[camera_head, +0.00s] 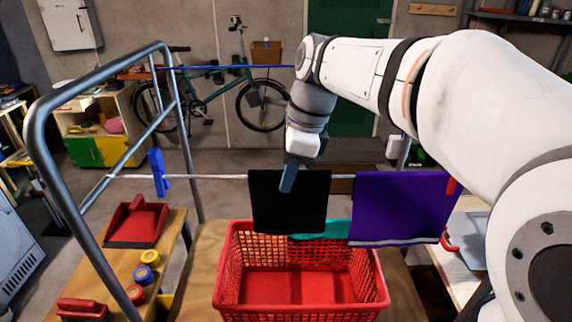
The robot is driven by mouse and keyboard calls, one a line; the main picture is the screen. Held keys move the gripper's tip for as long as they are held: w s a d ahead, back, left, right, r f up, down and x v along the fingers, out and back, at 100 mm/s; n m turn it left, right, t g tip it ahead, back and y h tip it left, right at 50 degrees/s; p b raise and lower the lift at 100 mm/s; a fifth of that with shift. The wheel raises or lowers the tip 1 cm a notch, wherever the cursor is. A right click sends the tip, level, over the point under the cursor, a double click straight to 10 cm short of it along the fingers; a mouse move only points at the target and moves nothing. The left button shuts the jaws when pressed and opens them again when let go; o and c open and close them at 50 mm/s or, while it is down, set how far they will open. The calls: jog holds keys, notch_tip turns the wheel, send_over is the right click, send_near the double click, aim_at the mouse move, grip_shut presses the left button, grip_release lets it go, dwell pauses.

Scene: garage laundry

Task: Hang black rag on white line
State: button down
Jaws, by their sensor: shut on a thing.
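The black rag (272,202) hangs flat and upright at the middle of the white line (218,177), above the red basket. Its top edge is at about the line's height, and the line is hidden behind or under it. I cannot tell whether the rag is draped over the line or only held against it. Only one blue-grey finger shows clearly.
A purple towel (400,207) hangs just right of the rag, with a red peg (450,187) at its right. A blue peg (157,172) sits on the line at left. A red basket (232,275) with teal cloth (335,229) stands below. A blue line (235,67) runs behind.

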jog(key=c, duration=1.4)
grip_release()
